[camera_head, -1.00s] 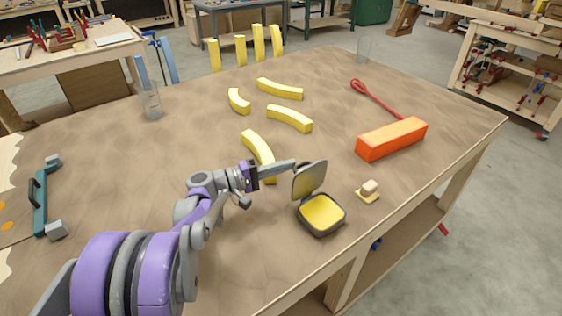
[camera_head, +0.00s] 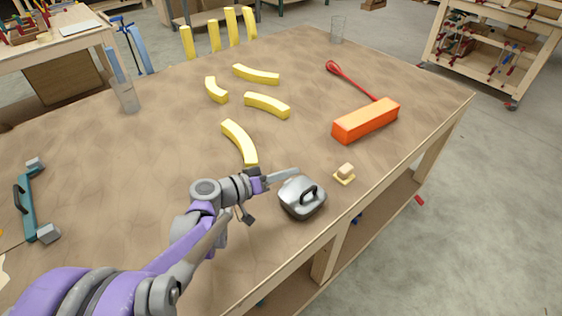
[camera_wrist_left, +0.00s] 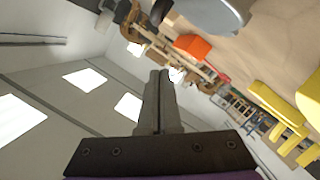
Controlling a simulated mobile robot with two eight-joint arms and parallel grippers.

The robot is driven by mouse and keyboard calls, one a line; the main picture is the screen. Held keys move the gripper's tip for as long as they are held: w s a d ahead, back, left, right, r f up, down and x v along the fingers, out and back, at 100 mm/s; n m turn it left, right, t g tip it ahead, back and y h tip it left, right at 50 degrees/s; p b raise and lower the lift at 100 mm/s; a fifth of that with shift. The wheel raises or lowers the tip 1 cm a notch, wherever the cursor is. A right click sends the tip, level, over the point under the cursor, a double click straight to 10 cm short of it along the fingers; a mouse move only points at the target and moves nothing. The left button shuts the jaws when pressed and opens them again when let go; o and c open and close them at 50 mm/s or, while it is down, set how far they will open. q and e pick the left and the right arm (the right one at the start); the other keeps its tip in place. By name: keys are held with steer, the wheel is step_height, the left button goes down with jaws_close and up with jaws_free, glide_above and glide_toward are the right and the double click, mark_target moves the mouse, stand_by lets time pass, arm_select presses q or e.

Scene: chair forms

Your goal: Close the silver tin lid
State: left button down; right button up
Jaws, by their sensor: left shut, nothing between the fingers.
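The silver tin (camera_head: 302,199) sits on the table near its front edge in the head view. Its lid (camera_head: 296,188) with a dark handle lies down over the base, and the yellow inside is hidden. My left gripper (camera_head: 284,174) is shut and empty, just behind and left of the tin, with its fingertips by the lid's far edge; I cannot tell if they touch. In the left wrist view, the shut fingers (camera_wrist_left: 159,85) point up the picture and part of the silver tin (camera_wrist_left: 215,12) shows at the top. My right gripper is not in view.
A small tan block on a yellow pad (camera_head: 345,174) is right of the tin. An orange block (camera_head: 366,121), a red spoon-like tool (camera_head: 350,79) and curved yellow pieces (camera_head: 240,143) lie farther back. A clear glass (camera_head: 127,97) stands at the left.

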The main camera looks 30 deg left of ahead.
mark_target(298, 205)
arm_select(q)
steer(key=shift+s+d+f+m+y, duration=0.15)
steer(key=shift+d+f+m, duration=0.05)
steer(key=shift+d+m, duration=0.2)
steer(key=shift+s+d+f+m+y, duration=0.15)
steer(key=shift+d+m, duration=0.25)
steer(key=shift+s+d+f+m+y, duration=0.3)
steer(key=shift+d+f+m+y, duration=0.1)
steer(key=shift+d+f+m, duration=0.35)
steer(key=shift+s+d+f+m, duration=0.1)
steer(key=shift+m, duration=0.15)
steer(key=shift+s+d+f, duration=0.1)
steer(key=shift+d+f, duration=0.2)
steer(key=shift+f, duration=0.1)
steer(key=shift+s, duration=0.1)
